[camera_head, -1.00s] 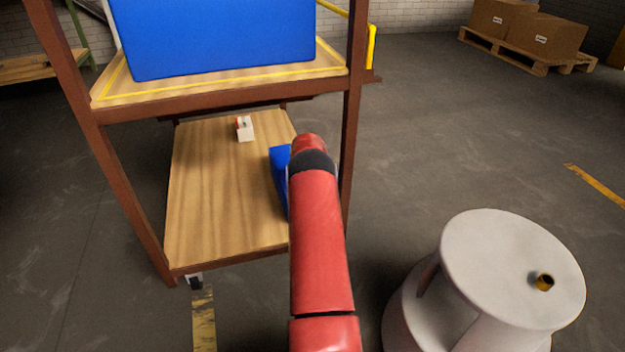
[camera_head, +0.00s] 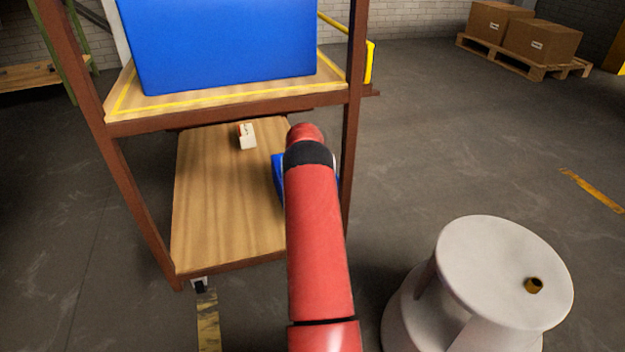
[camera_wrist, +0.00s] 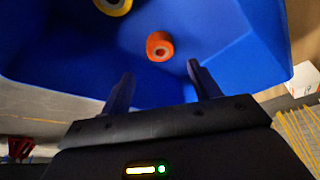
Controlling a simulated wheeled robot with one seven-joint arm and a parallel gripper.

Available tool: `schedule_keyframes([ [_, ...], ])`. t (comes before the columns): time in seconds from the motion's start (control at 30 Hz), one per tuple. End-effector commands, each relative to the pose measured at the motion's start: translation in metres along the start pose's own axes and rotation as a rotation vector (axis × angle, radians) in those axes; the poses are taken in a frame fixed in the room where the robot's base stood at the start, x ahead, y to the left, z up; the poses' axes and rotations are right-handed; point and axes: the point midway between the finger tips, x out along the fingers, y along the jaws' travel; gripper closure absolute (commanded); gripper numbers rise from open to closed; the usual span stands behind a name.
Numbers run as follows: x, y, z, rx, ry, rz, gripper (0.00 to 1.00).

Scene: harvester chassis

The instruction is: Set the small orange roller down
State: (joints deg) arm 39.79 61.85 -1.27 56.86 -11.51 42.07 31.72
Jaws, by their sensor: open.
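The small orange roller (camera_wrist: 159,46) lies inside a blue bin (camera_wrist: 225,60) in the wrist view. My gripper (camera_wrist: 158,85) is open and empty, its two black fingers apart over the near part of the bin. The roller is just beyond the fingertips and apart from them. In the head view the blue bin (camera_head: 278,172) stands on the lower wooden shelf (camera_head: 215,210), mostly hidden behind my red arm. The roller and my gripper do not show there.
A yellow ring-shaped part (camera_wrist: 113,4) is also in the bin. A small white and red box (camera_head: 247,136) stands on the lower shelf. A large blue bin (camera_head: 225,45) fills the upper shelf.

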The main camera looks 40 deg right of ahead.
Motion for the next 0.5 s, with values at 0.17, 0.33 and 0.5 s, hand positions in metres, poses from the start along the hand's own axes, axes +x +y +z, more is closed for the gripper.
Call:
schedule_keyframes([
  [0.17, -0.026, -0.003, -0.005, -0.003, 0.001, -0.001, 0.38],
  [0.33, -0.031, -0.003, -0.006, -0.004, 0.000, -0.001, 0.38],
  [0.5, -0.031, -0.003, -0.006, -0.004, 0.000, -0.001, 0.38],
])
